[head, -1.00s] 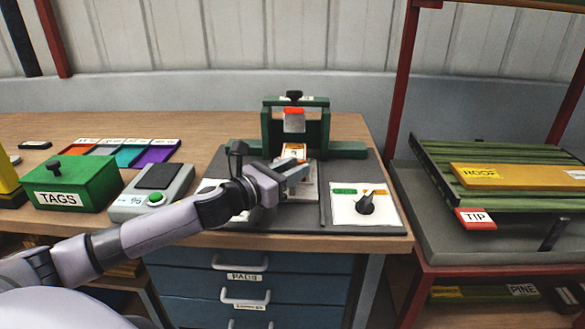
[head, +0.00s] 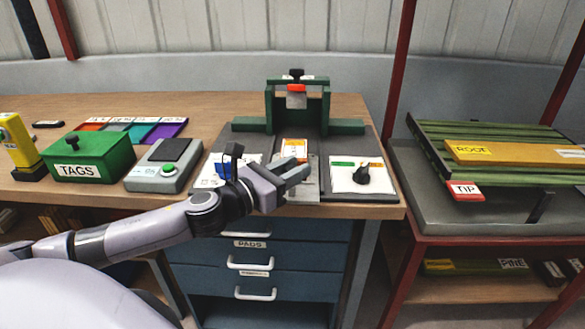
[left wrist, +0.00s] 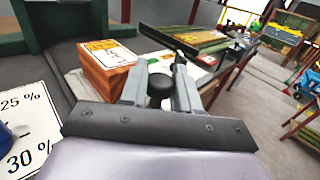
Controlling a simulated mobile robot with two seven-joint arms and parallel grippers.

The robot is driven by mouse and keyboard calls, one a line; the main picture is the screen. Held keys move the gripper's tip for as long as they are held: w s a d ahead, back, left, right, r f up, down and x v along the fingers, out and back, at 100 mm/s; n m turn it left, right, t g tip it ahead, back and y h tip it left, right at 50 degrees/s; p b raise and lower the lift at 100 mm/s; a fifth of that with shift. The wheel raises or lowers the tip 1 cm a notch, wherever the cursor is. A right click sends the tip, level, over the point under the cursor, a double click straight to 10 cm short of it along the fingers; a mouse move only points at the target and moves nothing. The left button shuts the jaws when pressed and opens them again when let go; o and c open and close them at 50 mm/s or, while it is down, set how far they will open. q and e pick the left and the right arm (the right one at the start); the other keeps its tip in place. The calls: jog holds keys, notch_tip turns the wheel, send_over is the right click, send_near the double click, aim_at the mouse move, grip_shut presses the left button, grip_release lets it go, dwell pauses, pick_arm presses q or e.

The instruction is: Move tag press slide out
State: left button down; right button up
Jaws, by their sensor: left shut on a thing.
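The green tag press (head: 326,108) stands at the back of the bench, with a black knob on top and an orange-red part under its crossbar. Its pale slide (head: 306,191) sits out in front of the frame, near the bench's front edge. An orange block with a white label (head: 294,149) rests on the slide, clear of the press head; it also shows in the left wrist view (left wrist: 104,62). My left gripper (head: 294,173) is shut on the slide's black knob (left wrist: 160,88), which shows between the fingers. My right gripper is out of view.
A dial panel (head: 350,178) lies right of the slide. Left are a button device (head: 160,167), a green TAGS box (head: 92,160) and coloured trays (head: 145,130). A rack with green and yellow boards (head: 500,152) stands to the right. Drawers (head: 262,257) are below.

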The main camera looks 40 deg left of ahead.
pick_arm(q)
jog(key=c, duration=1.1)
grip_release()
jog(key=shift+s+d+f, duration=0.15)
jog(key=shift+d, duration=0.1)
jog(key=shift+o, duration=1.1)
jog(key=shift+a, duration=0.1)
jog(key=shift+s, duration=0.15)
jog(key=b+v, duration=0.1)
jog(key=v, duration=0.6)
